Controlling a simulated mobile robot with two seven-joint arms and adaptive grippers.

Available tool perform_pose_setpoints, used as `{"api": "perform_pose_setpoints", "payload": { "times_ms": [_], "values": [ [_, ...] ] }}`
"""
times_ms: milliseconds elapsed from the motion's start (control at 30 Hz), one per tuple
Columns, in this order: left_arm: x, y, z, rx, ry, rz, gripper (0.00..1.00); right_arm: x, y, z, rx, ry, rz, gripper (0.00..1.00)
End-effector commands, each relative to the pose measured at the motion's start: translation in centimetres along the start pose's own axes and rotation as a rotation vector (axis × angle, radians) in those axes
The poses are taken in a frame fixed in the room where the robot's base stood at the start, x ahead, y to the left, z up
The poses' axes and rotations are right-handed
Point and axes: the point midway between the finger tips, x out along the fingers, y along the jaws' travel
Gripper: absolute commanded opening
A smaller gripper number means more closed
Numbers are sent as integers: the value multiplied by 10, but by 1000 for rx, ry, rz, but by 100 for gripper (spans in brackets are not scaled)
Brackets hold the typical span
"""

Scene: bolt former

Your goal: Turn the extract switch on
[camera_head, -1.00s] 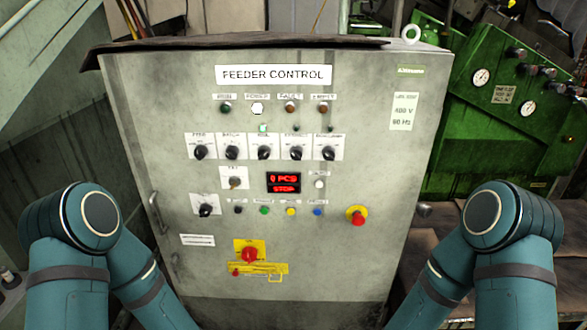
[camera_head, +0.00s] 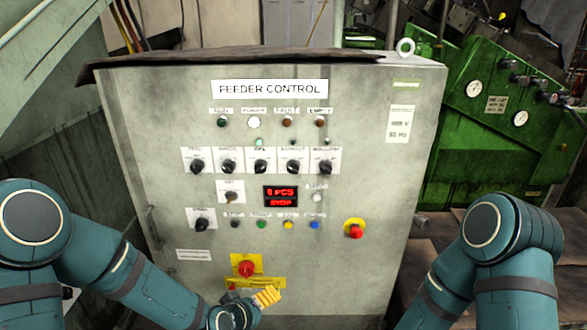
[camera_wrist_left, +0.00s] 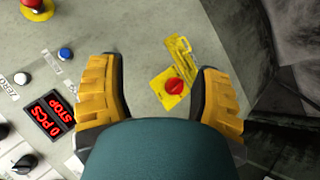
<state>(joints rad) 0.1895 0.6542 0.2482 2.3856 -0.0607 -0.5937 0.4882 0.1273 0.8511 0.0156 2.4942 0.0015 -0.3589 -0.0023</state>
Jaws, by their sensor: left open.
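The grey control cabinet (camera_head: 370,130) labelled FEEDER CONTROL faces me. A row of black rotary knobs on white plates crosses its upper middle. The fourth knob from the left appears to be the extract switch (camera_head: 293,167); its label is blurred and I cannot tell its setting. My left gripper (camera_head: 267,297) is low in front of the cabinet, well below this knob. In the left wrist view, its yellow fingers (camera_wrist_left: 159,70) are wide apart and empty. My right arm shows at the right, with its gripper out of view.
A red emergency button (camera_head: 355,229) sticks out at the right. A red main switch (camera_head: 246,268) on a yellow plate is just above my left gripper. A display (camera_head: 281,196) reads 0 PCS, STOP. A green machine (camera_head: 470,130) stands at the right.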

Motion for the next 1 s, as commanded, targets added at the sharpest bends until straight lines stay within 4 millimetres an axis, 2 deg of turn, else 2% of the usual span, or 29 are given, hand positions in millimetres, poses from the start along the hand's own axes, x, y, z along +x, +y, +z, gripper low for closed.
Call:
{"api": "perform_pose_setpoints", "payload": {
  "times_ms": [33, 100, 200, 300, 400, 533, 667, 1000],
  "values": [
    [-10, 40, -31, -73, 88, 101, 65, -1, 0, 0, 0, -1, 0, 47],
    [-28, 91, -65, -182, 177, 245, 65, -2, -1, 0, 0, -1, 0, 47],
    [-58, 150, -100, -308, 255, 430, 65, -3, -1, 0, 0, -2, 0, 47],
    [-85, 189, -120, -392, 287, 567, 65, -4, -1, 0, 0, -2, 0, 47],
    [-100, 210, -129, -438, 296, 643, 65, -4, -1, 1, 0, -2, 0, 47],
    [-100, 220, -134, -456, 296, 669, 65, -3, -1, 1, 0, -2, 0, 47],
    [-86, 228, -140, -454, 293, 667, 65, -2, -1, 0, 0, -2, 0, 47],
    [-36, 262, -166, -453, 294, 664, 65, 1, 0, 0, 0, 0, 0, 47]
  ]
}}
